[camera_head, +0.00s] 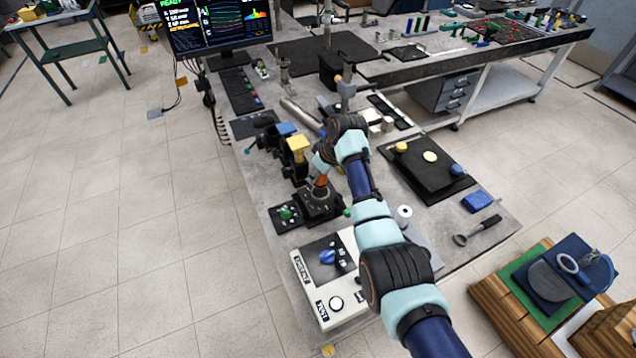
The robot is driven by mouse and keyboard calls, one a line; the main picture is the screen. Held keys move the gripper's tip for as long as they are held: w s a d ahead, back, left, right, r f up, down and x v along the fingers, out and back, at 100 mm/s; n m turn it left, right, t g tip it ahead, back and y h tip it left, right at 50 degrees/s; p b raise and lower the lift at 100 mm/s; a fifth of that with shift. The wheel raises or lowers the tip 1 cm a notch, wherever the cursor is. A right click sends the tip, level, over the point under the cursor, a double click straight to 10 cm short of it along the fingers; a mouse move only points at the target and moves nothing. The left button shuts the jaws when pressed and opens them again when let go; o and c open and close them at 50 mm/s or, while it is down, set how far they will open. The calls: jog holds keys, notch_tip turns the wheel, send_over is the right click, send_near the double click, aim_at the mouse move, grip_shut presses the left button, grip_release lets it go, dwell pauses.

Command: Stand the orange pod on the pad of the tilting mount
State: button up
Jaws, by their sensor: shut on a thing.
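My gripper (321,175) points down near the middle of the bench and is shut on the orange pod (320,182). Only a small part of the pod shows below the fingers. The dark tilting mount (318,208) stands directly below, with a round pad on its top. The pod's lower end is at or just over the pad; I cannot tell whether they touch. My gripper and wrist hide part of the pod and the far side of the mount.
A white control box (318,291) with a blue knob stands in front of the mount. A small green-knobbed device (287,214) is to its left. A black plate (408,176) and a white roll (403,215) lie right.

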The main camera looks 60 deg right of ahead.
aim_at(318, 181)
jog(key=shift+f+b, duration=0.4)
jog(key=shift+f, duration=1.55)
jog(key=shift+f, duration=0.1)
jog(key=o, duration=1.2)
jog(key=shift+o, duration=0.2)
jog(key=shift+r, duration=0.25)
jog(key=p+v, duration=0.3)
jog(key=v, duration=0.8)
jog(key=shift+s+r+p, duration=0.2)
jog(key=shift+r+p, duration=0.1)
jog(key=shift+r, duration=0.05)
jog(key=shift+a, duration=0.1)
